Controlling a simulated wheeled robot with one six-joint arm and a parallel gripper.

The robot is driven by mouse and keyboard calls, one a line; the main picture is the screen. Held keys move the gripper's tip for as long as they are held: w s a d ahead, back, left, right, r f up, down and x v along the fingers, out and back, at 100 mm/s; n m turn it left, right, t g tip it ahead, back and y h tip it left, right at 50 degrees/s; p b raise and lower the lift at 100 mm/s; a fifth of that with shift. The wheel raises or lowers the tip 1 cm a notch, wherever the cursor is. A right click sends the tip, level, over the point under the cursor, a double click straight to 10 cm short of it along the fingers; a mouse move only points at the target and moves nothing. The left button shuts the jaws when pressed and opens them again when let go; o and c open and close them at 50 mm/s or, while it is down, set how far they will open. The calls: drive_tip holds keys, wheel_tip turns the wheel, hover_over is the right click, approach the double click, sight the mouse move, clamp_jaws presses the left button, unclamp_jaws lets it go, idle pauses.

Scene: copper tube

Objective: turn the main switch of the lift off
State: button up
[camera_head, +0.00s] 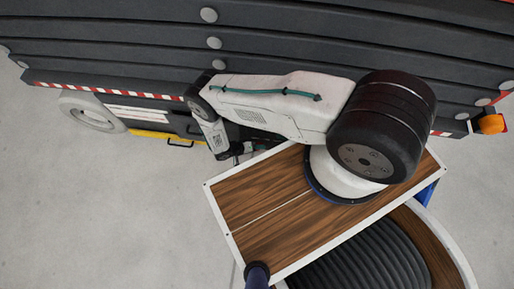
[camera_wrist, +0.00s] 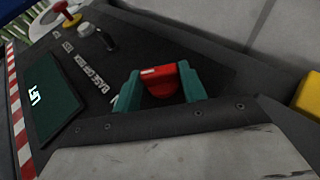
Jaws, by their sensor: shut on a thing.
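The main switch (camera_wrist: 157,73) is a red rotary knob on the lift's dark control panel (camera_wrist: 215,63), in the middle of the wrist view. My gripper (camera_wrist: 160,90) has its teal fingers on both sides of the red knob and is shut on it. In the head view the lift (camera_head: 120,48) is the large dark stacked body across the top. My gripper (camera_head: 238,154) reaches its lower side there, and my own arm hides the switch.
A yellow block (camera_wrist: 308,98) is at the right. A grey wheel (camera_head: 93,111) and open floor (camera_head: 100,215) lie left.

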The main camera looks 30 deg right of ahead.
drive_tip(key=shift+w+g+h, duration=0.1)
drive_tip(key=shift+g+h, duration=0.2)
drive_tip(key=o, duration=1)
drive_tip(key=shift+v, duration=3.95)
drive_tip(key=shift+a+f, duration=0.1)
drive_tip(key=shift+c, duration=0.4)
